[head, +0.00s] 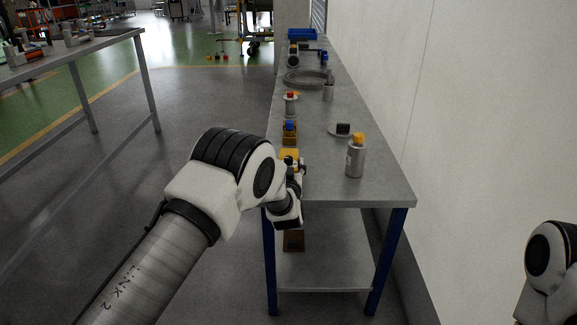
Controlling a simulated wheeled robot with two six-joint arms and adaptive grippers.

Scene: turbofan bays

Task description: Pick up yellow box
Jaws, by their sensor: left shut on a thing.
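The yellow box (288,153) is at the left edge of the grey workbench, partly hidden behind my left gripper. My left gripper (292,164) is at the near side of the box and shut on it. The fingers are small and partly hidden by my wrist, and I cannot tell whether the box touches the bench top. Part of my right arm shows at the right edge; its gripper is out of view.
On the workbench (330,187), a grey bottle with an orange cap (355,158) stands right of the box. An orange-brown holder with a blue top (289,132) and a red-topped canister (291,103) stand behind it. A dark block on a disc (342,129) lies further right.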

